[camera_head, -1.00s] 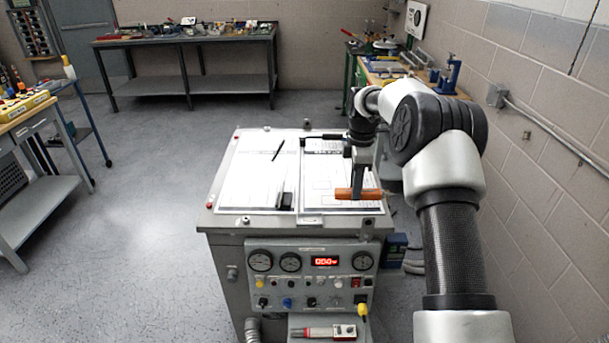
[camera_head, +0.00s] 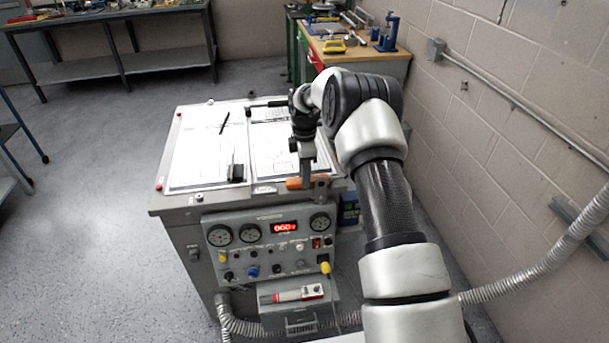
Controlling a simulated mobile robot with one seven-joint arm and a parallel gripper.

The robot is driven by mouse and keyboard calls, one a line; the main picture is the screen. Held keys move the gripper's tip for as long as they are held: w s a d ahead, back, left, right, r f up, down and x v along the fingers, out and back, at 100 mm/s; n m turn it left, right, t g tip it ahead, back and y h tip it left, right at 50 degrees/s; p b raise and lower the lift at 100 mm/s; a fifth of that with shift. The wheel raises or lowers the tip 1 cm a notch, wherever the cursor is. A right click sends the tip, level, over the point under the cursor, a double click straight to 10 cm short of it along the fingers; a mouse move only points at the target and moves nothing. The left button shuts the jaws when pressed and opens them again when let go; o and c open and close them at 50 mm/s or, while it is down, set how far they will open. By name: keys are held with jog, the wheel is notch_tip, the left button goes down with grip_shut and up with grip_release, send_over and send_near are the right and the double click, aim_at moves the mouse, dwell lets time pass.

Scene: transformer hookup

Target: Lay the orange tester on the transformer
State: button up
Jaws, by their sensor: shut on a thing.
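The transformer (camera_head: 215,200) is a grey cabinet with a front panel of dials, knobs and a red lit display. Papers lie on its flat top. My gripper (camera_head: 305,172) points down over the top's front right part and is shut on the orange tester (camera_head: 297,183). The tester lies crosswise near the front edge, partly hidden by the gripper. I cannot tell whether it touches the top or hangs just above it.
A black pen (camera_head: 224,123) and a small black block (camera_head: 236,172) are on the papers. A red-and-white device (camera_head: 298,294) is on a low front shelf. A brick wall (camera_head: 510,120) stands to the right.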

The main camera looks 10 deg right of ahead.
jog(key=o, duration=1.1)
jog(key=shift+f, duration=0.1)
jog(key=shift+c, duration=0.2)
